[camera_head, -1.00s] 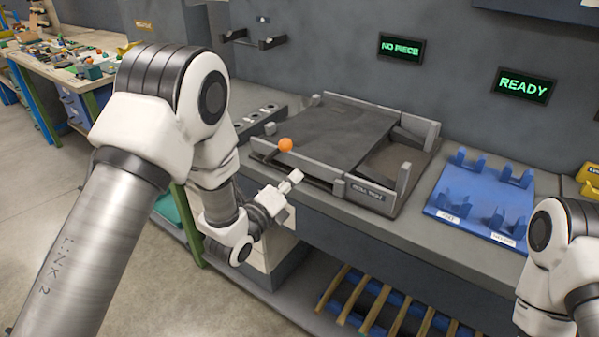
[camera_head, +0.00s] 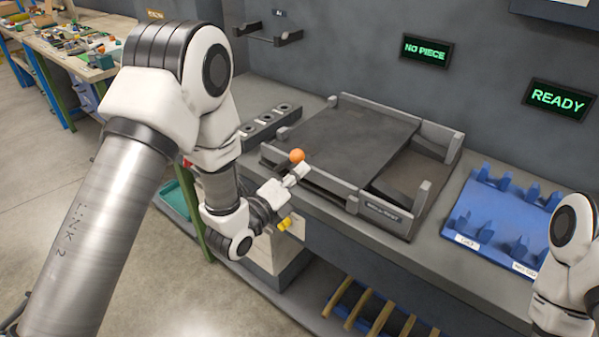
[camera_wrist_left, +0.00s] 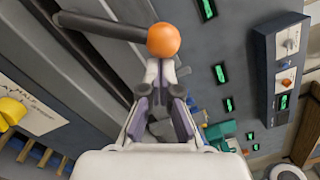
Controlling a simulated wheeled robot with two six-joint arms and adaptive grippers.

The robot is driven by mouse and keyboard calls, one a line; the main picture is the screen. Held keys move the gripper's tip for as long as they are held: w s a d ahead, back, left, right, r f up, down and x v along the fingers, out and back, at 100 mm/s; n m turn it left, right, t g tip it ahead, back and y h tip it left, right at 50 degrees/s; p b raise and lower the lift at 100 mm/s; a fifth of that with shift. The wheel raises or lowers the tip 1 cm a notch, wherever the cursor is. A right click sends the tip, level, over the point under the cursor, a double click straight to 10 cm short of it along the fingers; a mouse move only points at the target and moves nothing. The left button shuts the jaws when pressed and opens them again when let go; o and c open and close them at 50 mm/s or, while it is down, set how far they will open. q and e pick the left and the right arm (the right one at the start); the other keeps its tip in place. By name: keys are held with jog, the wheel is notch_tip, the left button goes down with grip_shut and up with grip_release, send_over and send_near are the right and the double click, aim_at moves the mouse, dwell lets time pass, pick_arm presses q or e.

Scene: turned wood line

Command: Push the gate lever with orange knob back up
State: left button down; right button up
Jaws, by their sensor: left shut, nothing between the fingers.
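The gate lever's orange knob (camera_head: 297,155) is at the front left of the grey tray-like fixture (camera_head: 385,216) on the bench. In the left wrist view the orange knob (camera_wrist_left: 163,39) caps a dark lever bar (camera_wrist_left: 105,27) that runs off to the left. My left gripper (camera_head: 301,171) is shut and empty, its tips just below the knob. In the wrist view the closed fingertips (camera_wrist_left: 161,72) are right at the knob's lower edge; whether they touch it I cannot tell. My right gripper is out of view; only part of that arm shows.
A blue rack (camera_head: 500,218) with cradles stands right of the fixture. A block with round holes (camera_head: 262,124) lies behind my left wrist. A shelf with wooden rods (camera_head: 375,318) is below.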

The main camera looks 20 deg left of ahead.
aim_at(295, 152)
pick_arm(q)
jog(key=a+r+n, duration=0.1)
jog(key=n, duration=0.1)
jog(key=a+r+n, duration=0.1)
jog(key=r+n, duration=0.1)
jog(key=shift+w+a+r+p, duration=0.1)
jog(key=shift+w+a+p, duration=0.05)
jog(key=shift+w+p, duration=0.25)
jog(key=w+a+n, duration=0.3)
jog(key=a+n, duration=0.7)
jog(key=n, duration=0.1)
jog(key=shift+w+a+r+n+g, duration=0.2)
jog(key=shift+w+r+n+g, duration=0.15)
jog(key=shift+r+g, duration=0.1)
